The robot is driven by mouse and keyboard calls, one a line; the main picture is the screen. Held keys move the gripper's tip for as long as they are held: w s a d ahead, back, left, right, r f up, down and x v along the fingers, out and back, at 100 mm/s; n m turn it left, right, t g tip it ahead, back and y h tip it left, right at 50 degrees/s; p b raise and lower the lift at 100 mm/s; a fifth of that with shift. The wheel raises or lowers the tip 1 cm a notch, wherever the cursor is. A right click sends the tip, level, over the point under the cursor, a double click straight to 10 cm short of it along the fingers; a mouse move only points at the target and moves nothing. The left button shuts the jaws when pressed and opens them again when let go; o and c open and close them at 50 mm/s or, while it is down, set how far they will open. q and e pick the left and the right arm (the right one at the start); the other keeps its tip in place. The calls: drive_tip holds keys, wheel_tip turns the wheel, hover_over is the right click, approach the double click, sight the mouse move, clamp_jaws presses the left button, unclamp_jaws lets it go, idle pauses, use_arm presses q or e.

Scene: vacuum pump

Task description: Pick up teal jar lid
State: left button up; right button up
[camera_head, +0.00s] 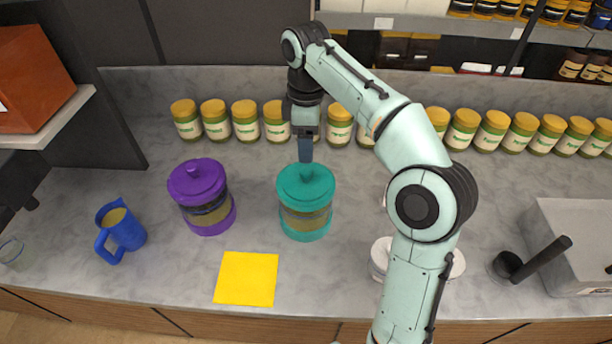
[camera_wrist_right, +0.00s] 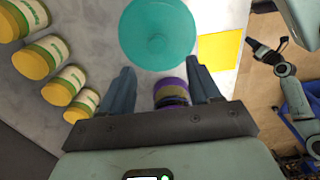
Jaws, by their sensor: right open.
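The teal jar lid (camera_head: 306,186), round with a knob on top, sits on a jar (camera_head: 305,220) with a teal base, on the counter in the middle of the head view. My right gripper (camera_head: 306,157) points down just above the lid's knob. In the right wrist view, the lid (camera_wrist_right: 157,36) shows beyond the fingertips, and my right gripper (camera_wrist_right: 160,76) is open with nothing between its fingers. The head view does not clearly show whether the fingers touch the knob.
A purple-lidded jar (camera_head: 201,193) stands to the left, with a blue jug (camera_head: 119,231) beyond it. A yellow sheet (camera_head: 246,278) lies in front. A row of yellow-lidded jars (camera_head: 245,121) lines the back. A white dish (camera_head: 379,258) is partly hidden by my right arm.

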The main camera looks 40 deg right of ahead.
hover_over(306, 171)
drive_tip(key=f, duration=0.3)
drive_tip(key=f+b, duration=0.1)
drive_tip(key=f, duration=0.1)
drive_tip(key=shift+s+a, duration=0.1)
drive_tip(key=shift+s, duration=0.15)
drive_tip(key=shift+s+f, duration=0.1)
drive_tip(key=shift+f, duration=0.2)
drive_tip(key=f, duration=0.3)
drive_tip(key=f+b, duration=0.1)
drive_tip(key=shift+w+f, duration=0.35)
drive_tip(key=shift+f, duration=0.1)
drive_tip(key=c, duration=0.7)
use_arm(q)
drive_tip(key=s+f, duration=0.2)
drive_tip(key=s, duration=0.1)
drive_tip(key=shift+f, duration=0.35)
use_arm(e)
drive_tip(key=c, duration=0.4)
